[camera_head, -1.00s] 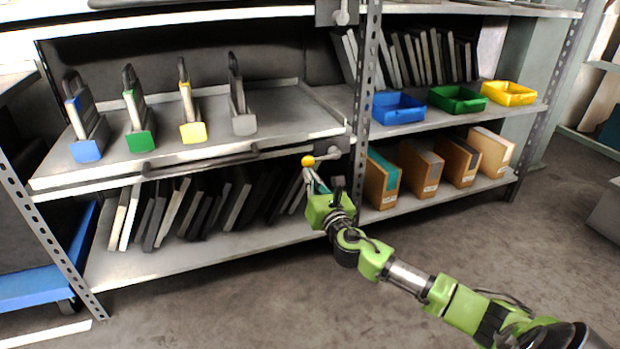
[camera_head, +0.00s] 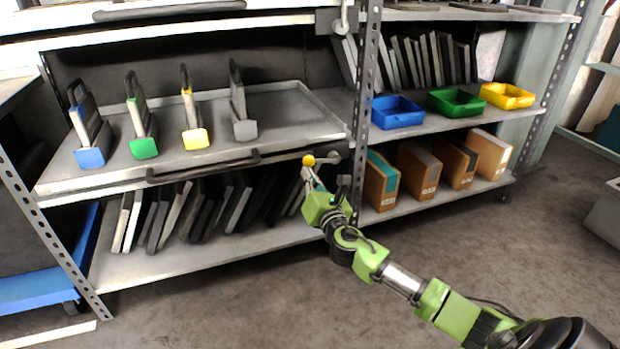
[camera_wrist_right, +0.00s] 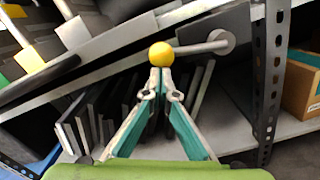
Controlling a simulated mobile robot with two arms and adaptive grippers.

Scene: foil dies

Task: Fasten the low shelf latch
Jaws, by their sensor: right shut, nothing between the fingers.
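The low shelf latch has a yellow ball knob (camera_head: 309,160) at the front edge of the shelf, left of the perforated post. In the right wrist view, a grey lever (camera_wrist_right: 195,47) runs from the knob (camera_wrist_right: 161,54) right to a round pivot on a dark plate (camera_wrist_right: 222,40). The lever lies nearly level, with the knob slightly lower. My right gripper (camera_head: 311,178) is at the knob from below. Its fingertips (camera_wrist_right: 160,72) are closed together, empty, directly under the ball. I cannot tell whether they touch it. My left gripper is out of view.
A grey tray (camera_head: 285,100) with several coloured-front holders sits above the latch. Another latch (camera_head: 344,18) is higher on the post. Dark plates (camera_head: 205,205) stand on the bottom shelf, cardboard files (camera_head: 418,175) to the right. Floor in front is clear.

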